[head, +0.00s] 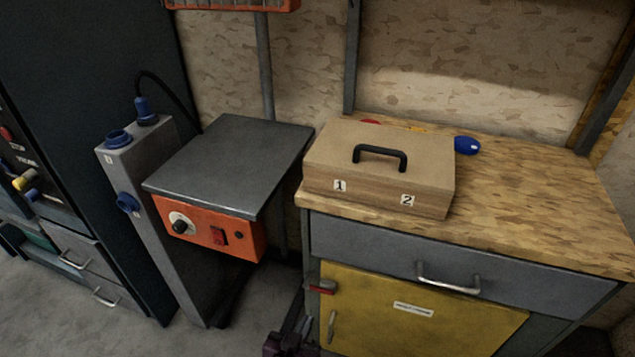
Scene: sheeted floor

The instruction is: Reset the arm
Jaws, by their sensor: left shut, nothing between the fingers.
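My left gripper (297,330) shows at the bottom edge of the head view, left of the yellow cabinet door. Its fingers are shut with nothing between them. Only its dark end is in frame; most of the arm is cut off below. It is low, in front of the workbench and below the bench top, apart from the box on it. My right gripper is not in view.
The grey drawer (370,245) and yellow door (390,325) are shut. Left are an orange-fronted machine (205,228) and grey post (160,215).

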